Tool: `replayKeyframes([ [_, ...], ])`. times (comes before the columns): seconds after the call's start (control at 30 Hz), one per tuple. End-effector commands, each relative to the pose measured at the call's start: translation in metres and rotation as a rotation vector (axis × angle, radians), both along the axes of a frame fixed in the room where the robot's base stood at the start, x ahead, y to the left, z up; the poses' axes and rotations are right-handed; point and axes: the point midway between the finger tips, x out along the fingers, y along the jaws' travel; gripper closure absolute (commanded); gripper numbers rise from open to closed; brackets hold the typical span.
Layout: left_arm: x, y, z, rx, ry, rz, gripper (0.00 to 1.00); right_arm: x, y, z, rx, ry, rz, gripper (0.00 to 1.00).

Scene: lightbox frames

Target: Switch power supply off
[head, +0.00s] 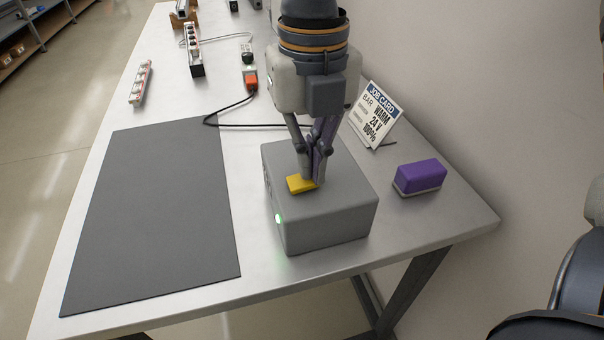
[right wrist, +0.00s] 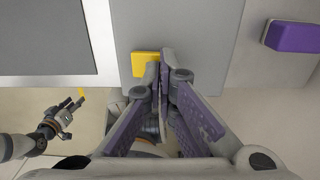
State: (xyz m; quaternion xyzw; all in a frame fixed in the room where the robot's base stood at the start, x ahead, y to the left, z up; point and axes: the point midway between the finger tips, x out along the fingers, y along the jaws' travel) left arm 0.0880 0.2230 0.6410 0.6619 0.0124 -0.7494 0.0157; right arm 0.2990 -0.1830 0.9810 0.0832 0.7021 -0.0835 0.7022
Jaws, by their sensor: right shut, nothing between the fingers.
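My right gripper (head: 315,178) points down over the box, fingers shut and empty. Its tips are right beside the yellow piece, which also shows in the right wrist view (right wrist: 145,64); I cannot tell whether they touch it. My left gripper (right wrist: 68,118) shows small at the lower left of the right wrist view, away from the box, with something yellow at its tip; its jaw state is unclear.
A dark mat (head: 155,215) lies left of the box. A purple-topped block (head: 420,176) and a job card (head: 376,115) stand to the right, near the wall. A black cable (head: 235,108) runs behind to an orange plug (head: 251,82). Power strips lie farther back.

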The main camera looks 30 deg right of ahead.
Motion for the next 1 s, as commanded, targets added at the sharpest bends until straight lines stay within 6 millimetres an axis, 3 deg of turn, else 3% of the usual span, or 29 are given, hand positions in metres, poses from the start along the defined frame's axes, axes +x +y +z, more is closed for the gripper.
replayKeyframes([
  [0.53,0.0,0.0,0.0,0.0,0.0,0.0,0.6,0.0,0.0,-0.007,0.001,0.0,0.0,1.0],
  [1.0,0.0,0.0,0.0,0.0,0.0,0.0,0.6,0.0,0.0,0.04,0.001,-0.002,-0.001,1.0],
])
